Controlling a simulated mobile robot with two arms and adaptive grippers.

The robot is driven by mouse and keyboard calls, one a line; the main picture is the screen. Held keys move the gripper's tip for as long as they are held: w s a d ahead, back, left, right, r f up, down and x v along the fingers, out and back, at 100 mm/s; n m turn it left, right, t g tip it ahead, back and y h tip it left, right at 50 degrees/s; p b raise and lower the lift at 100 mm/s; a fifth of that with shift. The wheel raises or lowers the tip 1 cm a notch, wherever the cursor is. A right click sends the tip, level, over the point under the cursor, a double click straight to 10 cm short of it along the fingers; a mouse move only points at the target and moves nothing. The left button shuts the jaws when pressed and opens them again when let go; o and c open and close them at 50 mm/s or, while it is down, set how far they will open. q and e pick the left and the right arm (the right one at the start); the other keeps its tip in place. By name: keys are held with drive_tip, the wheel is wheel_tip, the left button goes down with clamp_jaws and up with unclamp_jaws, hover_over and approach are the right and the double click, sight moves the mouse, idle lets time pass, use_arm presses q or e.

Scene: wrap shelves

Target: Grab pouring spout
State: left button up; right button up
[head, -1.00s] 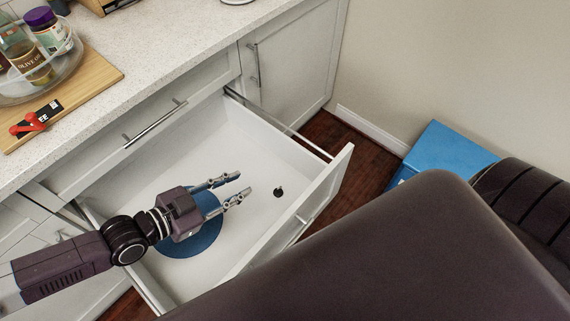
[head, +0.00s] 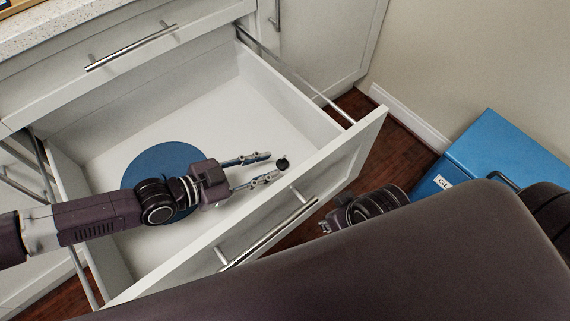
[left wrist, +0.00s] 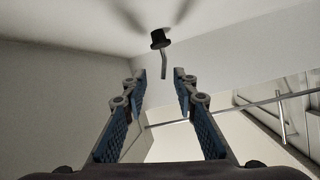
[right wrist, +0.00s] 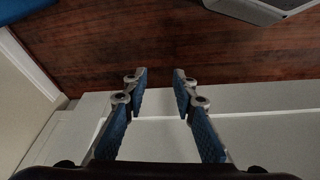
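The pouring spout (head: 282,164) is a small piece with a black stopper, lying on the white floor of the open drawer (head: 110,135). In the left wrist view the spout (left wrist: 159,40) shows its black cap and a thin metal tube pointing toward the gap between the fingers. My left gripper (head: 268,166) is open inside the drawer, its fingertips just short of the spout. It is also open and empty in the left wrist view (left wrist: 161,80). My right gripper (right wrist: 160,76) is open and empty outside the drawer, above its front edge and the wood floor.
A blue box (head: 490,150) is on the floor at the right.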

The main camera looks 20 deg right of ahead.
sight(284, 162)
use_arm(q)
drive_tip(key=x, duration=0.6)
drive_tip(key=shift+w+d+r, duration=0.2)
drive_tip(key=shift+d+r, duration=0.05)
clamp_jaws()
